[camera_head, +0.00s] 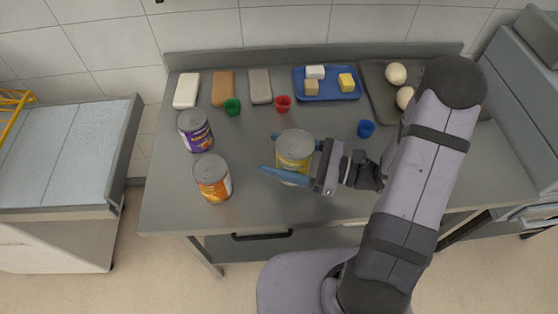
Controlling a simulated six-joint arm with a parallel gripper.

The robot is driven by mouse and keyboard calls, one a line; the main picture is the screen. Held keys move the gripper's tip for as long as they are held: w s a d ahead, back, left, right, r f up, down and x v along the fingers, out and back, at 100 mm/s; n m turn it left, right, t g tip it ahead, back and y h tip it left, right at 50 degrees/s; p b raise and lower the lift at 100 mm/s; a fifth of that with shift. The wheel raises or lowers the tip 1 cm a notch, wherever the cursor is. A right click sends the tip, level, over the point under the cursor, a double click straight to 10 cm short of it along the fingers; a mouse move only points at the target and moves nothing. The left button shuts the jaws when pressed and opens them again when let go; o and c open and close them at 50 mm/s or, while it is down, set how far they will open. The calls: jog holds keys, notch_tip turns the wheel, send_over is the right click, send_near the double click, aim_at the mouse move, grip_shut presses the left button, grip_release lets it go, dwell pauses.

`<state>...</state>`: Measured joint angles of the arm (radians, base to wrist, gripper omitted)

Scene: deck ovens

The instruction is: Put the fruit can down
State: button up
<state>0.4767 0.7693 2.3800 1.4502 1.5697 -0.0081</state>
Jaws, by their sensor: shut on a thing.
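A can with a yellow label (293,154) and a grey lid is between the blue fingers of my gripper (288,156), which is shut on it. The can is upright, over the middle of the grey table (262,208). I cannot tell whether its base touches the table. A can with an orange label (213,182) stands to the left and nearer the front edge. A can with a purple label (196,134) stands behind the orange one. I cannot read which label says fruit.
White (187,91), brown (223,88) and grey (260,86) blocks lie at the back. Green (233,107), red (283,104) and blue (366,129) cups stand on the table. A blue tray (331,95) holds small blocks. A dark tray (377,97) bears white balls.

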jog(key=shift+r, duration=1.2)
jog(key=shift+w+f+b, duration=0.2)
jog(key=shift+w+b, duration=0.05)
jog(key=shift+b, duration=0.05)
jog(key=w+a+m+t+h+b, duration=0.1)
jog(key=w+a+m+t+b, duration=0.1)
jog(key=w+a+b, duration=0.35)
jog(key=w+a+m+t+h+b, duration=0.1)
jog(key=w+a+t+b, duration=0.1)
jog(key=w+b, duration=0.7)
jog(key=shift+w+f+p, duration=0.3)
jog(key=shift+f+p, duration=0.15)
jog(key=shift+f, duration=1.1)
jog(key=shift+w+f+p, duration=0.35)
jog(key=shift+f+p, duration=0.15)
jog(key=shift+f, duration=1)
jog(key=shift+w+f+p, duration=0.3)
jog(key=shift+f+p, duration=0.15)
jog(key=shift+f, duration=1.1)
jog(key=shift+f, duration=0.2)
jog(key=o, duration=1.6)
